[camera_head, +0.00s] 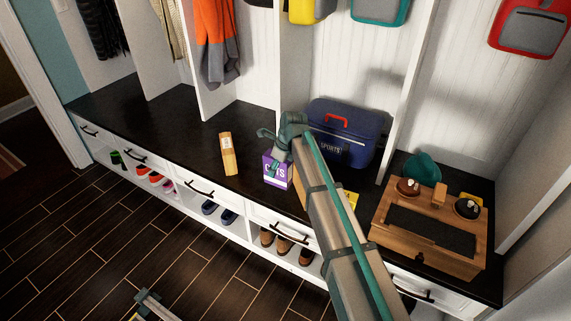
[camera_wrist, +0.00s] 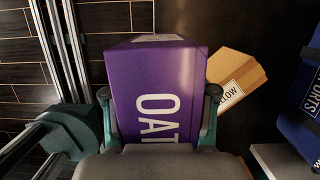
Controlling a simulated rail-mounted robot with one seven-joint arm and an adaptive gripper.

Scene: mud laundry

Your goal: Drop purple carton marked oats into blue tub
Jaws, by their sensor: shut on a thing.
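My gripper (camera_wrist: 159,92) is shut on the purple carton (camera_wrist: 150,72), with one finger on each side of it. Its white lettering shows as "OAT" in the wrist view. In the head view the carton (camera_head: 270,181) is over the front part of the dark bench, below my gripper (camera_head: 277,152). I cannot tell whether its base touches the bench. No plain blue tub can be made out. A navy blue container (camera_head: 340,130) with a red handle and the label "SPORTS" stands at the back of the bench, behind and right of the carton.
A tan carton (camera_head: 228,154) stands left on the dark bench (camera_head: 180,130). A wooden box (camera_head: 430,228) and a teal item (camera_head: 423,168) are at right. Shoes fill cubbies below. The left bench is clear.

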